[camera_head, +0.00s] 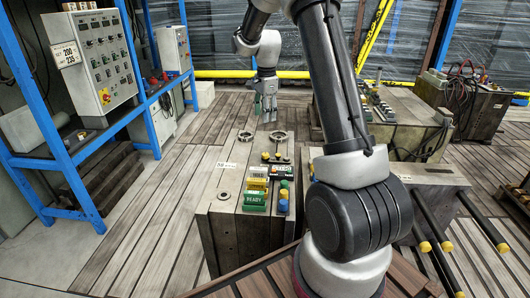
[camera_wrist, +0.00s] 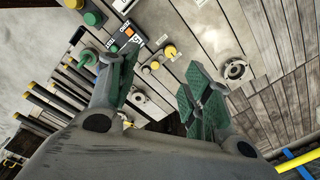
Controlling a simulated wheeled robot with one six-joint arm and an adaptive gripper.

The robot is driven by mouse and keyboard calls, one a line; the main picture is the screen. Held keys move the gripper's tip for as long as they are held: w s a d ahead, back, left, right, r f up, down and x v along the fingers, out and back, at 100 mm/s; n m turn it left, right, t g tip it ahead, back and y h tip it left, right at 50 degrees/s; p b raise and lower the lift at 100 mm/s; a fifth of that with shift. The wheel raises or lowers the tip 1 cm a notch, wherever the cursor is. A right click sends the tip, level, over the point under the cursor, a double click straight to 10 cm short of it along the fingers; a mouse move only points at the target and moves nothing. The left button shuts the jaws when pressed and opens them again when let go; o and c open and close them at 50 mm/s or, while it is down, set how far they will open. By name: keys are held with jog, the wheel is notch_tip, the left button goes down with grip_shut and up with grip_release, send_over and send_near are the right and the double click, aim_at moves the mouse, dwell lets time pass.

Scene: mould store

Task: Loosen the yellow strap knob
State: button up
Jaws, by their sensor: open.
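A yellow knob (camera_wrist: 169,51) shows on the grey mould block (camera_head: 225,207), with a smaller yellow knob (camera_wrist: 155,65) close beside it. In the head view they appear as small yellow caps (camera_head: 265,155) near the block's far part. I cannot tell for sure which one is the strap knob, and no strap shows clearly. My gripper (camera_head: 266,108) hangs beyond and above the block's far end. In the wrist view my gripper (camera_wrist: 162,62) is open and empty, its green-padded fingers spread to either side of the knobs. The knobs are apart from the fingers.
The block also bears a green READY tag (camera_head: 254,199), a black display (camera_wrist: 127,39) and metal rings (camera_head: 278,135). A blue rack with control boxes (camera_head: 93,60) stands left. Another block with yellow-tipped rods (camera_head: 425,246) stands right. Plank floor (camera_head: 165,190) left of the block is clear.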

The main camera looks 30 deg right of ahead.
aim_at(265, 154)
jog(key=w+d+f+m, duration=0.1)
jog(key=f, duration=0.3)
jog(key=w+f+m, duration=0.2)
jog(key=f, duration=0.2)
jog(key=w+d+f+m+g, duration=0.1)
jog(key=w+f, duration=0.1)
jog(key=f, duration=0.2)
jog(key=shift+d+f+m, duration=0.1)
jog(key=shift+d+m, duration=0.2)
jog(key=shift+d, duration=0.05)
jog(key=f, duration=0.8)
jog(key=shift+s+f, duration=0.15)
jog(key=shift+s, duration=0.05)
jog(key=shift+c, duration=0.3)
jog(key=c, duration=1)
